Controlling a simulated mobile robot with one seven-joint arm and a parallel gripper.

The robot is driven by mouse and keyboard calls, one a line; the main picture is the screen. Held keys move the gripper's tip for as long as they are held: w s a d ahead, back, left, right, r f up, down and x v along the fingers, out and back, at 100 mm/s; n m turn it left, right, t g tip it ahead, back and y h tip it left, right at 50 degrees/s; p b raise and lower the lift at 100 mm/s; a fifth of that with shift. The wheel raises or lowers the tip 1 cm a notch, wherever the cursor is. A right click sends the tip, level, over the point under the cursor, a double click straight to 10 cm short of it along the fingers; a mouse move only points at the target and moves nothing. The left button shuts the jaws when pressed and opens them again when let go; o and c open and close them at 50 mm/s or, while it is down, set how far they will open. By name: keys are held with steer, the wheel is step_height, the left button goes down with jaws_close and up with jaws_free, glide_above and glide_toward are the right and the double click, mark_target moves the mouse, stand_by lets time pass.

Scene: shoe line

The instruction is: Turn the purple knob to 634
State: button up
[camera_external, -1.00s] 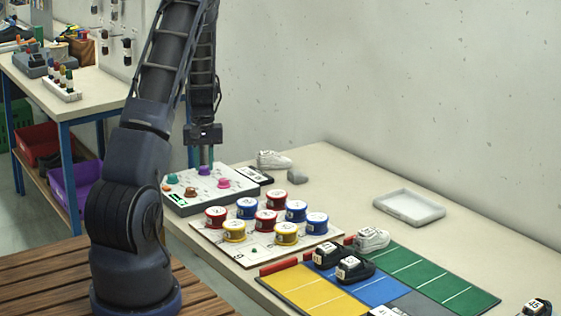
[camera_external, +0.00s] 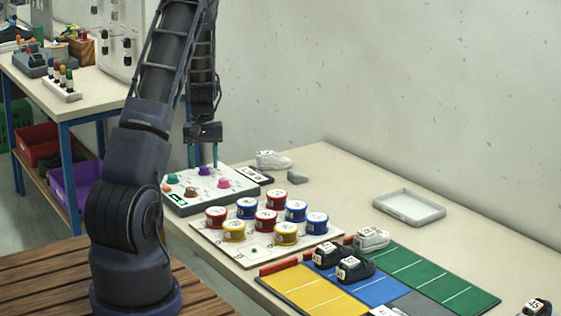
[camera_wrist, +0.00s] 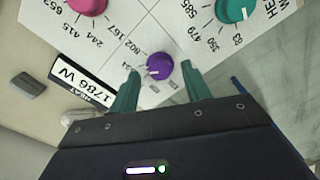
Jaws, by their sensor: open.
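The purple knob (camera_wrist: 159,66) sits on the white panel (camera_external: 240,187), between my gripper's (camera_wrist: 160,69) two teal fingers in the wrist view. The fingers are open, one on each side, with visible gaps to the knob. The knob's white pointer line points to the left and slightly down in that view. In the external view, the purple knob (camera_external: 204,170) shows below my gripper (camera_external: 203,162) at the panel's far side.
Pink (camera_wrist: 88,5) and teal (camera_wrist: 234,8) knobs lie near the purple one. A brown knob (camera_external: 191,192) is also on the panel. A 1786 W display (camera_wrist: 82,86) sits beside it. Several coloured spools stand in front on a white board (camera_external: 265,252).

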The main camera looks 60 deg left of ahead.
mark_target(204, 167)
step_height(204, 167, up, 10)
steer(key=shift+r, duration=0.15)
stand_by(0.3)
steer(key=s+d+r+m+t, duration=0.1)
steer(key=d+r+m, duration=0.1)
steer(key=d+r, duration=0.55)
steer(key=d+r+m, duration=0.2)
steer(key=d+r, duration=0.3)
steer(key=d, duration=0.6)
steer(key=s+d+r+m+t, duration=0.1)
steer(key=d+r, duration=0.5)
steer(key=d, duration=0.4)
steer(key=s+d+r+m+t, duration=0.2)
steer(key=s+d+r+m, duration=0.2)
steer(key=s+d, duration=1.6)
steer(key=d+m, duration=0.1)
steer(key=m, duration=0.2)
steer(key=shift+d+t, duration=0.2)
steer(key=shift+t, duration=0.1)
